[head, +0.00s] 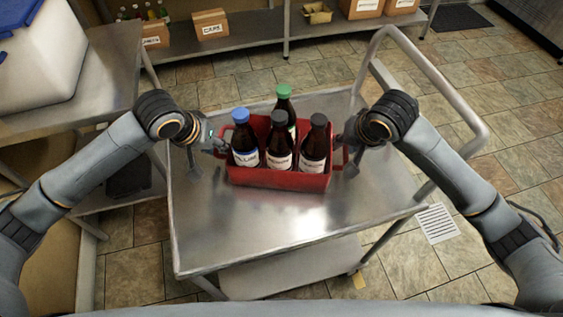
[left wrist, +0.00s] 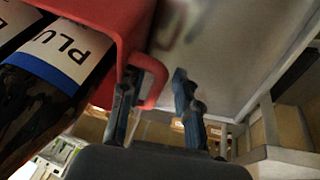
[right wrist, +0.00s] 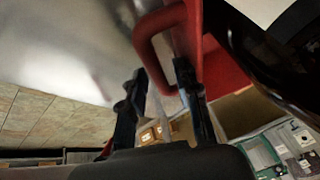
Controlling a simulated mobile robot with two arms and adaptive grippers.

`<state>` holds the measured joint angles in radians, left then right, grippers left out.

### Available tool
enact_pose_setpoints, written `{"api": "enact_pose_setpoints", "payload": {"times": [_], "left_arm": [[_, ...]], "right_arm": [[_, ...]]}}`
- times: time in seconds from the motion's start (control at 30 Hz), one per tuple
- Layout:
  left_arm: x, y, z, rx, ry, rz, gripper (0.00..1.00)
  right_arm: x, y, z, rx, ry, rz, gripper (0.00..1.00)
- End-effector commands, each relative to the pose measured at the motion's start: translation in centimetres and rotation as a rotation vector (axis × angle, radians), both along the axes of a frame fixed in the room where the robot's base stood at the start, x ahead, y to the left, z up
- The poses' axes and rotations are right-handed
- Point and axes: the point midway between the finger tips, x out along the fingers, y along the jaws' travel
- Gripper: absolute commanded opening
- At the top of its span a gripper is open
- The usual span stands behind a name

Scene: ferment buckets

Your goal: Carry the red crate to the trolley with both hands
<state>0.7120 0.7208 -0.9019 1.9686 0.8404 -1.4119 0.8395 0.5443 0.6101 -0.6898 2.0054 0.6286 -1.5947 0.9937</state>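The red crate (head: 279,178) is upright on the steel top of the trolley (head: 290,235). Several dark bottles stand in it, with blue, green and dark caps. My left gripper (head: 205,158) is at the crate's left end. In the left wrist view its fingers are spread, with the red handle (left wrist: 156,78) between them, near one finger. My right gripper (head: 346,158) is at the right end. In the right wrist view its fingers are apart, with the other red handle (right wrist: 147,52) between or just beyond them. I see no finger clamped on either handle.
A steel table (head: 105,75) with a white container (head: 45,50) stands at the left. A low shelf (head: 250,42) with labelled boxes runs along the back. The trolley's push handle (head: 450,90) rises at the right. The trolley top in front of the crate is bare.

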Motion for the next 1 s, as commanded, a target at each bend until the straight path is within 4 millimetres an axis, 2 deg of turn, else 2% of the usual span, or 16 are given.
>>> {"api": "enact_pose_setpoints", "payload": {"times": [0.37, 0.57, 0.77, 1.0], "left_arm": [[0.0, -0.2, 0.1, -0.005, -0.001, -0.003, 0.35], [0.0, -0.3, 0.9, -0.006, -0.002, -0.003, 0.35], [0.0, -0.3, 3.1, -0.006, -0.002, -0.003, 0.35], [0.0, -0.2, 6.9, -0.005, -0.002, -0.003, 0.35]], "right_arm": [[-0.1, 0.2, 0.1, 0.005, 0.000, 0.004, 0.34], [-0.1, 0.3, 0.8, 0.005, -0.001, 0.006, 0.34], [0.0, 0.3, 3.1, 0.005, -0.002, 0.005, 0.34], [0.0, 0.2, 6.9, 0.006, -0.001, 0.005, 0.34]]}}
